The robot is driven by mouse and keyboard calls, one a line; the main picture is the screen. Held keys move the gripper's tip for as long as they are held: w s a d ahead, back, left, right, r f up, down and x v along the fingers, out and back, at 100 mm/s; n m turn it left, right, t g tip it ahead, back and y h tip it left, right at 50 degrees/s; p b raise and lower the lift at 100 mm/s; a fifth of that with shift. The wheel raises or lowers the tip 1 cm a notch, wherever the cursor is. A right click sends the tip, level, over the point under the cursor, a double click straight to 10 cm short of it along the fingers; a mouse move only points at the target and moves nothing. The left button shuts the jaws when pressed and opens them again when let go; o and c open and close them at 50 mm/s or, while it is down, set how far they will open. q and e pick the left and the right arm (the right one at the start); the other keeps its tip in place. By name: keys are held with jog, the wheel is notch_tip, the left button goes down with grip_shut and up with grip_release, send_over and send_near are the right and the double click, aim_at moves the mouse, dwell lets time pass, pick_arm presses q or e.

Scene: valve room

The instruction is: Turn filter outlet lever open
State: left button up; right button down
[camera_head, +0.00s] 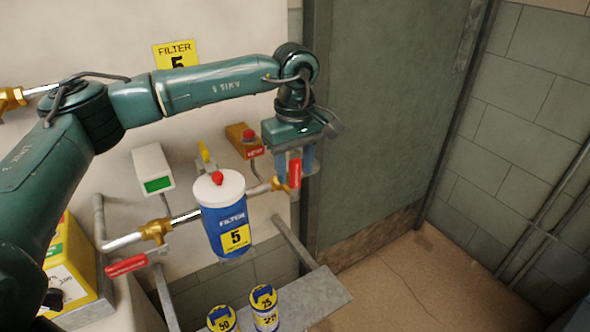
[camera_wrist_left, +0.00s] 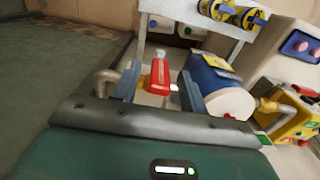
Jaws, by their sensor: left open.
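The filter outlet lever (camera_head: 295,172) is a red handle on the pipe to the right of the filter, pointing up along the pipe's end. My left gripper (camera_head: 296,165) is open at it, with blue fingers. In the left wrist view the red lever (camera_wrist_left: 159,76) stands between the two spread fingers of the gripper (camera_wrist_left: 162,88), with visible gaps on both sides. The blue and white filter housing (camera_head: 226,215) marked 5 hangs to the left of the lever; it also shows in the left wrist view (camera_wrist_left: 222,90). My right gripper is not in view.
Another red lever (camera_head: 127,265) lies on the inlet side at the left. Spare canisters (camera_head: 264,308) stand on a grey shelf (camera_head: 318,296) below. Open floor lies right.

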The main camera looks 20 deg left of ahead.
pick_arm(q)
jog(key=shift+f, duration=0.65)
jog(key=shift+c, duration=0.5)
grip_shut()
